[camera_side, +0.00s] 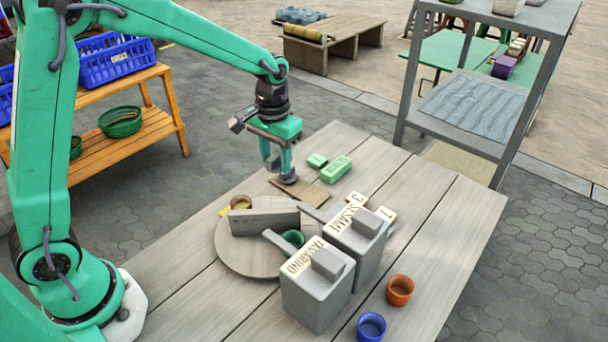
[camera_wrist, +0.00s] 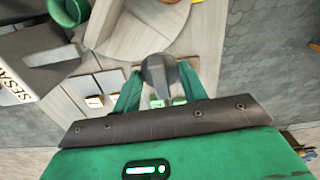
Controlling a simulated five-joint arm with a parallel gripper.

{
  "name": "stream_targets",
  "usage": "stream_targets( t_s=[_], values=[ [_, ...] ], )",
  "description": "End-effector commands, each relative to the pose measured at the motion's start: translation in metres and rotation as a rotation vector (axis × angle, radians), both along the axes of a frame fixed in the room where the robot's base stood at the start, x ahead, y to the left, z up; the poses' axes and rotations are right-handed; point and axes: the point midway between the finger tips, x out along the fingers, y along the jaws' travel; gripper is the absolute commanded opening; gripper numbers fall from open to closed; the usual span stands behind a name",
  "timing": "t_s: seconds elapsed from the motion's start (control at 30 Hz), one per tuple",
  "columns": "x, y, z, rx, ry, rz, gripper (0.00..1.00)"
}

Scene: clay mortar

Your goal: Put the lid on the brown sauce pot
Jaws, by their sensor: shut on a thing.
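My gripper (camera_side: 281,170) hangs above the far left part of the table, beside a flat brown board. In the wrist view its fingers (camera_wrist: 158,90) are closed around a small dark grey piece (camera_wrist: 160,70) with a rounded top. An orange-brown pot (camera_side: 400,287) stands open near the front right table edge, well away from my gripper. A small yellow-brown vessel (camera_side: 240,203) sits on the round board, partly hidden; I cannot tell which is the sauce pot.
Grey boxes marked TAMARIND (camera_side: 316,294) and SESAME (camera_side: 362,262) stand mid-table. A grey slab (camera_side: 265,222) and a green cup (camera_side: 293,238) are on or beside the round board (camera_side: 240,257). A blue cup (camera_side: 371,326) and green blocks (camera_side: 336,170) stand clear.

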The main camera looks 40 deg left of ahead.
Motion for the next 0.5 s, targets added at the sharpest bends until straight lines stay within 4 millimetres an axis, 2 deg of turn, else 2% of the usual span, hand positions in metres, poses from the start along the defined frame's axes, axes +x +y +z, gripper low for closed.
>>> stream_targets(
  t_s=[0.1, 0.3, 0.5],
  values=[
    [-0.025, 0.010, 0.001, 0.000, 0.000, 0.017, 0.21],
    [-0.061, 0.022, -0.002, 0.000, 0.000, 0.040, 0.21],
    [-0.083, 0.028, -0.004, 0.000, 0.000, 0.055, 0.21]
  ],
)
